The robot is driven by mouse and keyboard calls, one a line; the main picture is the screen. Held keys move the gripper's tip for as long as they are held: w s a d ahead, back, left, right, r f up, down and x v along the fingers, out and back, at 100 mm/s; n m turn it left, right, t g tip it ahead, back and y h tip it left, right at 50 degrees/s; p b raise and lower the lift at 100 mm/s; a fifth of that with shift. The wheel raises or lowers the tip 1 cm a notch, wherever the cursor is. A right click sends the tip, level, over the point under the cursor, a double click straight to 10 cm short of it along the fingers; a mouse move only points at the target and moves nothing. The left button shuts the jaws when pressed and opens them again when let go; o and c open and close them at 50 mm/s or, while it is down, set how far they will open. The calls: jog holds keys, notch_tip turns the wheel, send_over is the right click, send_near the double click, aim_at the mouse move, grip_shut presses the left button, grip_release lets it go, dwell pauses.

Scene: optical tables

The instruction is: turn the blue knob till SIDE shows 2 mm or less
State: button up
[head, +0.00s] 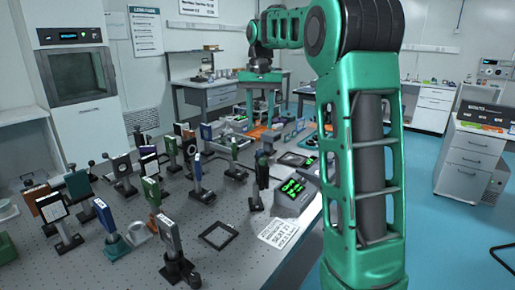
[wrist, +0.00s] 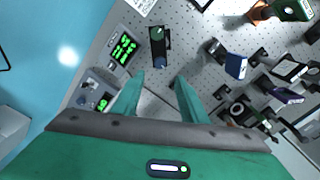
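The blue knob (wrist: 160,62) shows in the wrist view at the lower end of a dark post-mounted holder (wrist: 158,45), with a green knob (wrist: 157,32) at its other end. In the head view the holder (head: 258,182) stands left of the readout box; I cannot make out the blue knob there. The readout box (head: 290,202) has green digits, also in the wrist view (wrist: 122,47); labels and values are too small to read. My gripper (wrist: 160,88) is open and empty, its fingers apart and pointing toward the knob without visible contact. In the head view my gripper (head: 261,112) is beyond the holder.
A second readout (wrist: 102,103) sits near the left finger. Several post-mounted optics crowd the table (head: 110,265) left of the holder. A black square frame (head: 219,235) and a white printed card (head: 278,233) lie in front. The table edge and blue floor are to the right.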

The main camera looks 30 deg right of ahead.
aim_at(259, 150)
notch_tip(259, 150, down, 10)
jog(key=shift+r, duration=0.2)
jog(key=shift+c, duration=0.3)
grip_shut()
